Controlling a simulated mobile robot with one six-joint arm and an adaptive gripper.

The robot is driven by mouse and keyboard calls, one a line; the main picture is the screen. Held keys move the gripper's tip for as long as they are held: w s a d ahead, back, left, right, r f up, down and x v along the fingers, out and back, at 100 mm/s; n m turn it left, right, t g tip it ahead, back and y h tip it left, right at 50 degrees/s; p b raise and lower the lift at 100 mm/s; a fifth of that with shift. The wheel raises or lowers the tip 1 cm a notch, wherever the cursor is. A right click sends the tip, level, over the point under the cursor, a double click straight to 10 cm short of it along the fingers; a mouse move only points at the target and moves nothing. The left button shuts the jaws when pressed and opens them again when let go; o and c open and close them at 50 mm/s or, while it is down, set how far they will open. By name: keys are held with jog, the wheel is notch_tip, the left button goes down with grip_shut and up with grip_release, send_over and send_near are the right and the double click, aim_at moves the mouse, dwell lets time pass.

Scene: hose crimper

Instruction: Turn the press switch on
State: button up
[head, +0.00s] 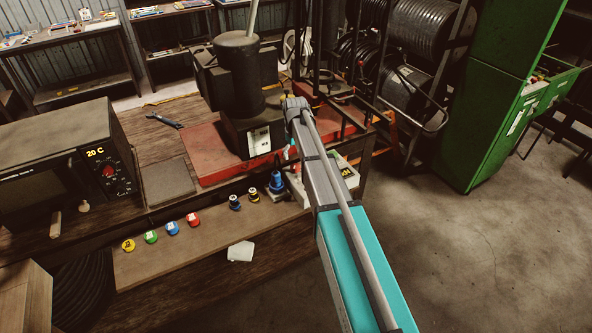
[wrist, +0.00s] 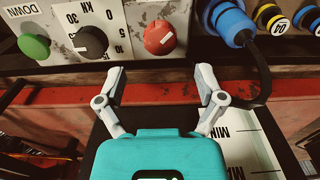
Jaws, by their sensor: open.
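In the wrist view a worn pale control panel (wrist: 128,17) carries a red knob (wrist: 160,38) with a white mark, which looks like the switch. No contact shows. In the head view my arm hides most of the panel and the gripper.
A blue plug (wrist: 232,24) with a dark cable is close to the right finger. In the head view the dark press (head: 238,85) stands on a red base, with an oven-like unit (head: 75,150) left and a green cabinet (head: 490,100) right.

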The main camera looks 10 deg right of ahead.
aim_at(295, 165)
jog(key=shift+f+b, duration=2.6)
jog(key=shift+f, duration=0.3)
jog(key=c, duration=1)
jog(key=shift+d, duration=0.15)
jog(key=shift+c, duration=0.8)
